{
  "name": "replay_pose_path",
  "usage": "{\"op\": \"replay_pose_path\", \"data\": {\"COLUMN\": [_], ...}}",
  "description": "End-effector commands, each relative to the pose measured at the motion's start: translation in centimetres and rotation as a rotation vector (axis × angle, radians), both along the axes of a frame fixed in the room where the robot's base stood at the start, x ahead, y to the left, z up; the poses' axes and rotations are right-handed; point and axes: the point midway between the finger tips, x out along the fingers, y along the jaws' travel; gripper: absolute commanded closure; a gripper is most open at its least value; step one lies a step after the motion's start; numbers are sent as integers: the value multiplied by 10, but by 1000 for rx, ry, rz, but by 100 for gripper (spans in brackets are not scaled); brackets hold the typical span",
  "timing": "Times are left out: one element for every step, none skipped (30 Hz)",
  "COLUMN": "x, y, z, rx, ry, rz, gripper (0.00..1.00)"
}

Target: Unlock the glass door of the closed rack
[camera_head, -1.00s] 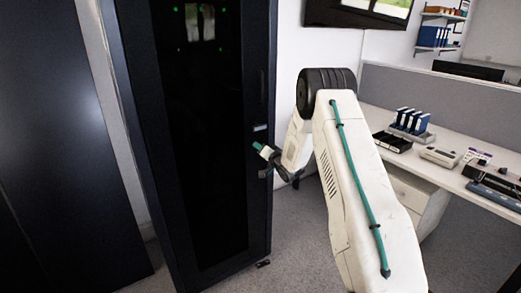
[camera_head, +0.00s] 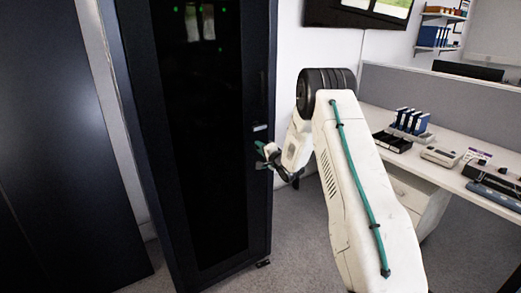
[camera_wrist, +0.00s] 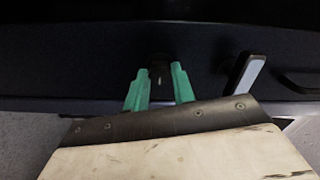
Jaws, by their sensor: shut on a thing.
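The closed rack (camera_head: 258,210) is a tall dark cabinet left of my arm, with a dark glass door (camera_head: 205,120) that stands shut. A small pale grey piece (camera_head: 260,128) is on the door's right edge; a grey-faced piece (camera_wrist: 247,74) sticks out right of my fingers in the wrist view. My gripper (camera_head: 261,154) is at the right edge of the door, just below the pale piece. In the wrist view its green fingers (camera_wrist: 160,85) are on either side of a small dark lock part (camera_wrist: 160,67) and are shut on it. Their exact contact is too dark to see.
A white desk (camera_head: 450,172) with blue binders (camera_head: 410,121) and devices stands to the right, before a grey partition (camera_head: 450,95). Another dark cabinet (camera_head: 55,130) stands at the left. Grey carpet (camera_head: 300,235) is clear between rack and desk.

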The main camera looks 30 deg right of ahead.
Motion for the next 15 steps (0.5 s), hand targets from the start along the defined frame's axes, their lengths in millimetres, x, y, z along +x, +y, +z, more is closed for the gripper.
{"op": "replay_pose_path", "data": {"x": [0, 0, 0, 0, 0, 0, 0, 0, 0, 0, 0, 0, 0, 0, 0], "y": [-1, -1, -1, -1, -1, -1, -1, -1, -1, -1, -1, -1, -1, -1, -1], "z": [0, 0, 0, 0, 0, 0, 0, 0, 0, 0, 0, 0, 0, 0, 0], "rx": [4, 5, 6, 6, 6, 6, 6, 6, 6, 6, 6, 6, 5, 5, 5], "ry": [1, 1, 1, 1, 1, 1, 1, 1, 1, 1, 1, 1, 1, 1, 1], "rz": [-2, -2, -2, -2, -2, -2, -2, -2, -2, -2, -2, -2, -2, -2, -1], "gripper": [98, 97, 97, 98, 98, 98, 98, 98, 98, 98, 98, 72, 64, 55, 53]}}
